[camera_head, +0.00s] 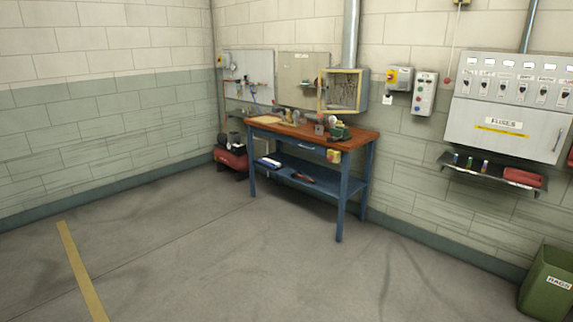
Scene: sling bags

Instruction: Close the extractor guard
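A grey box with a yellow-framed mesh front (322,92) is on the wall above the workbench, with a grey duct (351,35) rising from it; it looks like the extractor and its guard. The yellow frame faces left of the camera, and the box's grey side (363,90) shows at its right. At this size I cannot tell how far the guard stands open. My gripper is not in view.
A blue workbench (342,206) with a wooden top holding tools and a green machine (341,132) stands below. A red compressor (231,160) is at its left. A fuse cabinet (480,126), shelf (455,168) and green bin (548,285) are at right. The floor in front is clear.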

